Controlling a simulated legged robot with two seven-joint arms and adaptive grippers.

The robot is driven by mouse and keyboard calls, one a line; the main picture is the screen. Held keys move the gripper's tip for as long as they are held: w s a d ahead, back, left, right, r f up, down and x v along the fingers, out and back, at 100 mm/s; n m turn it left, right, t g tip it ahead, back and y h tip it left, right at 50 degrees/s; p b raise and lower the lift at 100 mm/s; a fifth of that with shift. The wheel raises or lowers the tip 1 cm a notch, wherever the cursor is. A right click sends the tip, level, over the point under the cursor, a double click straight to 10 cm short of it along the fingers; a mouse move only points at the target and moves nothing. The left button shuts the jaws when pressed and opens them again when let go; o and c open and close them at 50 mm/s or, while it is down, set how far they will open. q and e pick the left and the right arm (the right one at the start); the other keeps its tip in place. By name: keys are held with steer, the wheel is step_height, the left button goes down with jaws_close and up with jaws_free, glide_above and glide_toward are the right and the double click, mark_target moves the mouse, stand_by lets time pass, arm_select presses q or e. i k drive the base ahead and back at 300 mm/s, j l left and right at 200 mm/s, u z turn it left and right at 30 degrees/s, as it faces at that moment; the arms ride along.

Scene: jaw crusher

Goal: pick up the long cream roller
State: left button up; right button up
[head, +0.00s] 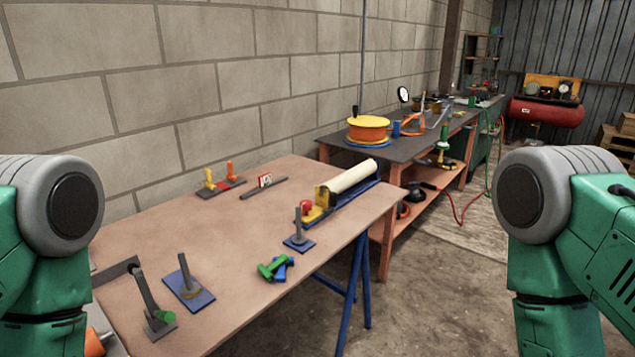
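The long cream roller (352,176) lies at the right part of the pinkish-brown table (235,232). It sits along a blue base (352,196), with a yellow block (323,197) and a red knob (305,206) at its near end. The roller slants away toward the back right. Only green and grey parts of my two arms show, at the left and right picture edges, well apart from the roller. Neither gripper is in the picture.
Two blue plates with upright grey posts (184,274) (298,229), green and blue pieces (275,267), and a grey lever (148,299) stand nearer on the table. Small fixtures (220,181) lie behind. A dark workbench (400,146) with an orange reel (368,129) stands beyond.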

mark_target(343, 181)
steer(key=i+l+u, duration=0.15)
steer(key=u, duration=0.25)
steer(key=i+l+u, duration=0.1)
steer(key=l+u, duration=0.45)
steer(key=u, duration=0.25)
steer(key=i+l+u, duration=0.1)
steer(key=l+u, duration=0.25)
